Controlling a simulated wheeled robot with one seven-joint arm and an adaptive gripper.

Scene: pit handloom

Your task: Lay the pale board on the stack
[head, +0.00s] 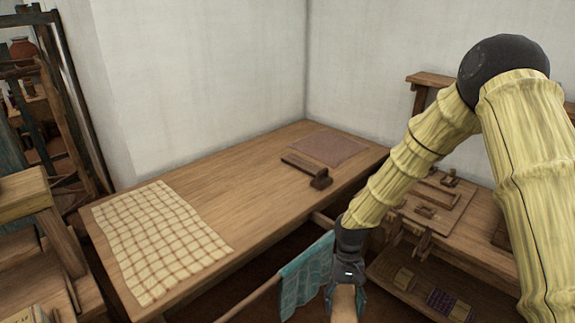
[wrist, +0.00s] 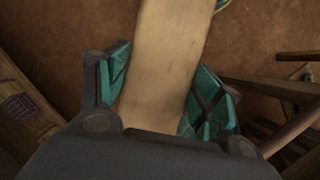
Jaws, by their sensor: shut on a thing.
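My gripper (head: 346,272) is at the lower middle of the head view, in front of the long table. It is shut on a pale board (head: 343,304), which hangs below it and is cut off by the bottom edge. In the wrist view the pale board (wrist: 168,55) runs up between the teal-padded fingers of my gripper (wrist: 165,95), over brown floor. I cannot pick out a stack of boards for certain in either view.
A long wooden table (head: 240,170) bears a checked cloth (head: 160,238), a brown mat (head: 328,147) and a dark wooden tool (head: 308,169). A teal cloth (head: 305,277) hangs on a rod beside my gripper. A low bench (head: 440,203) with wooden pieces stands at right.

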